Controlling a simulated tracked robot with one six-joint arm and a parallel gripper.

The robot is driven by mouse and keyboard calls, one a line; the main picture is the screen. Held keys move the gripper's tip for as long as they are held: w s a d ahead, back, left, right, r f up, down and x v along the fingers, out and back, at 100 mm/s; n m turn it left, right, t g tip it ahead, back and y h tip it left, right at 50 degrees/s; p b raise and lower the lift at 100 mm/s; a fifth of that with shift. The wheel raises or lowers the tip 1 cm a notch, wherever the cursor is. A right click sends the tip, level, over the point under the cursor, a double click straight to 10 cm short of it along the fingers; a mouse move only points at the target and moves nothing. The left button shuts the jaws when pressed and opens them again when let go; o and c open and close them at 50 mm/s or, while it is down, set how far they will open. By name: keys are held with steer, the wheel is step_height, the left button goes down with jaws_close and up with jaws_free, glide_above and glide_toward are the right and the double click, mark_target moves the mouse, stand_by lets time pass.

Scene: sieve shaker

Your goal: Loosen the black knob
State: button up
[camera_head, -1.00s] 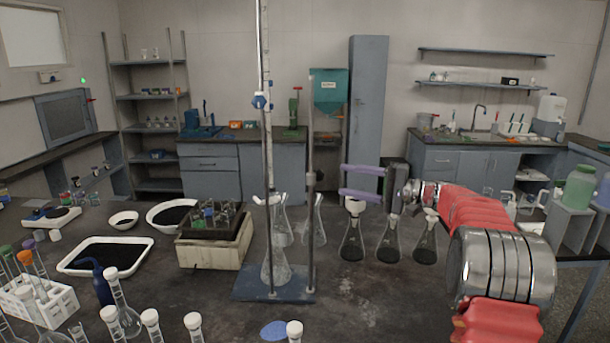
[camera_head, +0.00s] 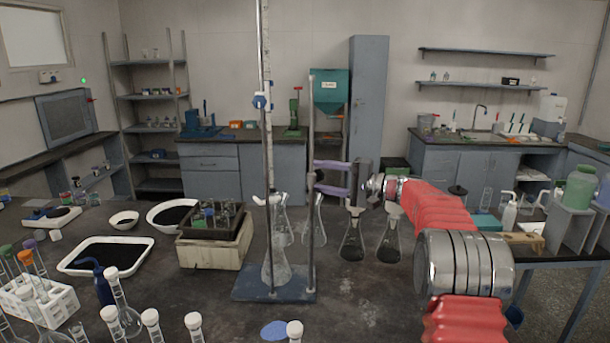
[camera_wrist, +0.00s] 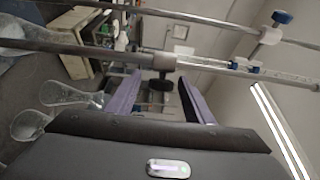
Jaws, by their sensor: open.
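The black knob (camera_wrist: 160,84) sits on a grey clamp collar on a metal rod (camera_wrist: 80,49) in the wrist view. My gripper (camera_wrist: 159,77) is open, with one purple finger on each side of the knob. The fingertips reach about level with the knob, and gaps show between it and the fingers. In the head view my gripper (camera_head: 316,176) is at the right-hand stand rod (camera_head: 311,120), with one finger above the other.
A second rod with a blue knob (camera_head: 260,101) stands to the left on the same blue base plate (camera_head: 245,285). Glass flasks (camera_head: 352,245) stand just below my gripper. A crate (camera_head: 200,253) with a rack of glassware is to the left.

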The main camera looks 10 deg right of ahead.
steer(key=x, duration=0.4)
steer(key=shift+w+a, duration=0.15)
steer(key=shift+a, duration=0.1)
steer(key=shift+c, duration=0.6)
steer(key=c, duration=0.9)
